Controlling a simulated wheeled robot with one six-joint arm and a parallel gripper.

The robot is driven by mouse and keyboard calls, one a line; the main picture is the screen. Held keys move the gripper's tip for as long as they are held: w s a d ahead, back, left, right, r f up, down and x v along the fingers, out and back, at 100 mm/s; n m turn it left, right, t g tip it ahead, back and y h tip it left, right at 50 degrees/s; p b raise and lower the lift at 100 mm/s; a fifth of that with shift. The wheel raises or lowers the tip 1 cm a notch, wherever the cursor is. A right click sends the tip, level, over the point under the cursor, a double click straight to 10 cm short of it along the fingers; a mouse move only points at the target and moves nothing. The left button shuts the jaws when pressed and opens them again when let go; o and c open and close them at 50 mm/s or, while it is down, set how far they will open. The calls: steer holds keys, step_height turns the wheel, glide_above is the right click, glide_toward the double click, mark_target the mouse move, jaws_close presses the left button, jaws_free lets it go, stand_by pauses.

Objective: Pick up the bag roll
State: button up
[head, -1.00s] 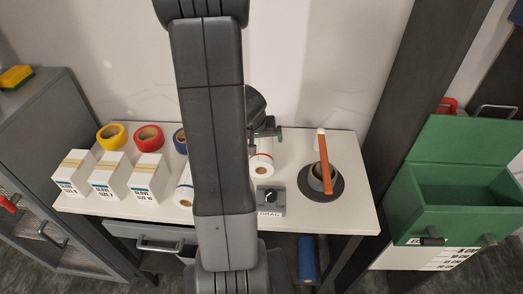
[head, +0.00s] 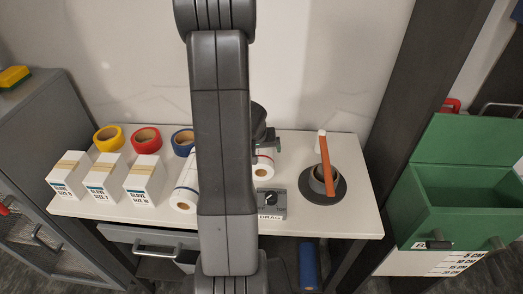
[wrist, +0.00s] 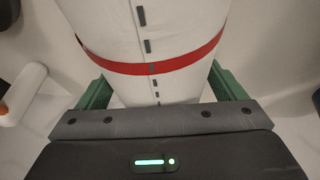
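The bag roll is a white roll with a red band and a line of small grey marks; it fills the upper middle of the wrist view (wrist: 150,30). In the head view a white roll with a red edge (head: 264,165) lies on the table, partly hidden behind my arm. My gripper (wrist: 162,88) has its green fingers wide apart, one on each side of the roll. I cannot tell whether they touch it. In the head view one green finger (head: 277,144) shows just above the roll.
Another white roll (head: 184,190) lies left of my arm. Yellow, red and blue tape rolls (head: 146,140) and glove boxes (head: 103,178) stand further left. A dial box (head: 270,202) sits in front of the roll, a dark bowl with an orange-handled tool (head: 325,170) to the right.

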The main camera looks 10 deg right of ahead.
steer(key=c, duration=1)
steer(key=shift+r, duration=0.15)
